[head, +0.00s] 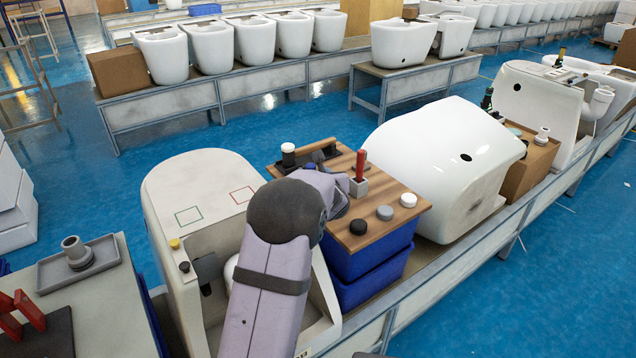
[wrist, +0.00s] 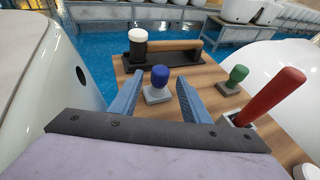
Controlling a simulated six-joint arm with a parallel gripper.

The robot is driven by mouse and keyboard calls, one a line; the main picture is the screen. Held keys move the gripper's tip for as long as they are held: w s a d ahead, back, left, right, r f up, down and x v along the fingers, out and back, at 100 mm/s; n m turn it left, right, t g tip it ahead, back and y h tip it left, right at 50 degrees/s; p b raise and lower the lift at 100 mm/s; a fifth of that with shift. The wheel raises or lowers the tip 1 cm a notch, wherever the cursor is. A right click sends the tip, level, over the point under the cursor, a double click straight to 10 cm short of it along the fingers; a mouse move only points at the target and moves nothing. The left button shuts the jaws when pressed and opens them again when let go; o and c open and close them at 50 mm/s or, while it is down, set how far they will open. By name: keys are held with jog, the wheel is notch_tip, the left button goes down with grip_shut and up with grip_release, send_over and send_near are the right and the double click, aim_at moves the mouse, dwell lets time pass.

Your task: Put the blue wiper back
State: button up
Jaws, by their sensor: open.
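The only blue-handled tool I see has a round blue knob (wrist: 160,76) on a small grey block base and stands upright on a wooden board (wrist: 205,78). I take it as the blue wiper. It shows between the tips of my gripper (wrist: 160,84), whose two grey-blue fingers are spread apart on either side of it. I see no finger touching it, and how far ahead it is cannot be told exactly.
A green-knobbed tool (wrist: 233,80) and a red handle (wrist: 270,98) in a grey holder stand to the right. Behind lie a black tool with a wooden handle (wrist: 180,45) and a white-topped black jar (wrist: 139,50). White ceramic bodies (head: 445,165) flank the board.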

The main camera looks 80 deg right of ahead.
jog(key=shift+b+v, duration=0.6)
jog(key=shift+v, duration=3.3)
